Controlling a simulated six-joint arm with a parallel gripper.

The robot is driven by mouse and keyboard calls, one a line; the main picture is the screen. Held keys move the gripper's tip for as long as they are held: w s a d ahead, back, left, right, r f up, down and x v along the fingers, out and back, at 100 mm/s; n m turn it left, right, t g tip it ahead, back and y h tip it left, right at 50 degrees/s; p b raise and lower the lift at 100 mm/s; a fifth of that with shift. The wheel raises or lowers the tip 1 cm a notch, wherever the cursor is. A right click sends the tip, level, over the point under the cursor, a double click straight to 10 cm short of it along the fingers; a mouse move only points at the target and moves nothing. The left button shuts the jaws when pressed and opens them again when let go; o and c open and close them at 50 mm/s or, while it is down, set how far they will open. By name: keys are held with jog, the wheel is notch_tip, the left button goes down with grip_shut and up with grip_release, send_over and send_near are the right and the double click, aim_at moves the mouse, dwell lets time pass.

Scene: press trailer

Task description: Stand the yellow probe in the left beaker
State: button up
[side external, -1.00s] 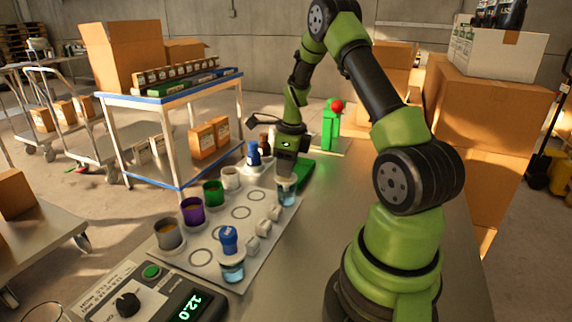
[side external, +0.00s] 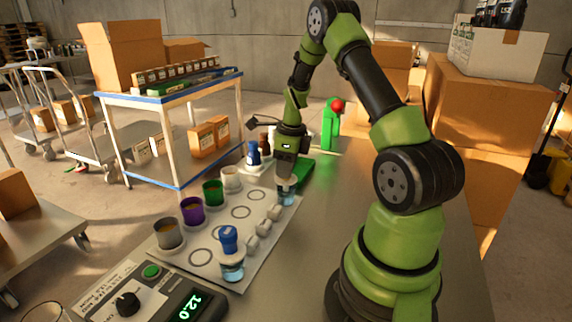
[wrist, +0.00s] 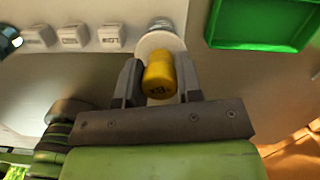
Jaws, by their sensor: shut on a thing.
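My gripper (wrist: 160,78) is shut on the yellow probe (wrist: 159,80), with one finger on each side of its yellow head. In the side external view my gripper (side external: 286,182) is low at the far end of the grey mat, directly over a beaker (side external: 286,198) with blue liquid. The gripper hides the probe there, so I cannot tell how deep its lower end sits in that beaker. A second beaker (side external: 232,270) with blue liquid stands at the near end of the mat, with a blue-headed probe (side external: 229,240) upright in it.
A row of grey, purple, green and white cups (side external: 193,211) stands along the mat's left side. Small white labelled blocks (side external: 264,228) lie near its right edge. A meter (side external: 150,300) reading 12.0 is at the front. A green tray (wrist: 262,22) lies beyond the mat.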

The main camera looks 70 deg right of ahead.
jog(key=shift+f, duration=0.35)
jog(key=o, duration=0.7)
jog(key=shift+o, duration=0.2)
jog(key=shift+s+d+r, duration=0.1)
jog(key=shift+s+r, duration=0.1)
jog(key=shift+r, duration=1.6)
jog(key=shift+s+r, duration=0.25)
jog(key=shift+r, duration=1.6)
jog(key=shift+s+d+r, duration=0.1)
jog(key=shift+s+r, duration=0.1)
jog(key=shift+r, duration=1.6)
jog(key=shift+r, duration=0.1)
notch_tip(320, 180, up, 9)
